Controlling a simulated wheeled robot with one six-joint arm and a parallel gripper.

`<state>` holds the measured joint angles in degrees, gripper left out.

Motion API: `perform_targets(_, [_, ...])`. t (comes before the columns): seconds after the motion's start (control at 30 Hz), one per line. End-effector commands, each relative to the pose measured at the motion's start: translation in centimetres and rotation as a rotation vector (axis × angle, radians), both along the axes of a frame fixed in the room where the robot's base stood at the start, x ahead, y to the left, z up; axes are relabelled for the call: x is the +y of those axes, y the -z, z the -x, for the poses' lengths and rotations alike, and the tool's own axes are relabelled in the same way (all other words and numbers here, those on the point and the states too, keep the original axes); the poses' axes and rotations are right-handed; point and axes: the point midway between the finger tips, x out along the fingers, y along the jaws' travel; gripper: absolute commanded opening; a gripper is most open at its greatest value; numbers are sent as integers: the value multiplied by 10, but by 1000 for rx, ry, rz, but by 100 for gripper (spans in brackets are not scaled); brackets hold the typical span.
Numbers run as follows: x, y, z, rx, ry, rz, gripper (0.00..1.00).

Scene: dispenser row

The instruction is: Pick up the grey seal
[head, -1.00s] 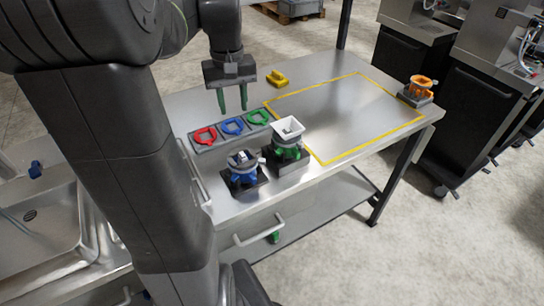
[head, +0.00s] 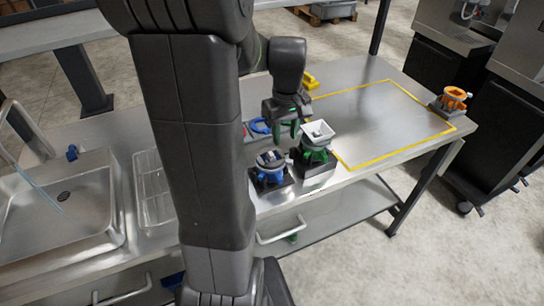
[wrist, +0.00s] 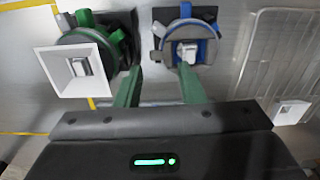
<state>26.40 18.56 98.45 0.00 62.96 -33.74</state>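My gripper (head: 287,131) hangs over the steel table, just behind the blue and green dispensers, with green fingers apart and empty; they also show in the wrist view (wrist: 160,88). The blue dispenser (head: 268,176) has a small pale grey piece (wrist: 187,50) on it, ahead of my right finger in the wrist view. The green dispenser (head: 310,154) carries a white square funnel (head: 322,130); inside it a grey block-like shape (wrist: 83,66) shows in the wrist view. I cannot tell for certain which grey part is the seal.
The ring tray behind is partly hidden by my arm; its blue ring (head: 259,126) shows. A yellow piece (head: 311,81) lies at the back. An orange dispenser (head: 454,98) stands at the far right. The yellow-outlined area (head: 380,110) is clear.

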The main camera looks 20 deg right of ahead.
Motion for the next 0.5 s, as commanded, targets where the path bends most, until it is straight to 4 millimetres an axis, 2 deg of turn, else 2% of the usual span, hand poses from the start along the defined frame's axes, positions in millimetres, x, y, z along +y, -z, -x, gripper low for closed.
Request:
perform_targets(0.3, [2,42,0,4,0,-2,35])
perform_targets(0.5, [2,50,0,0,0,0,35])
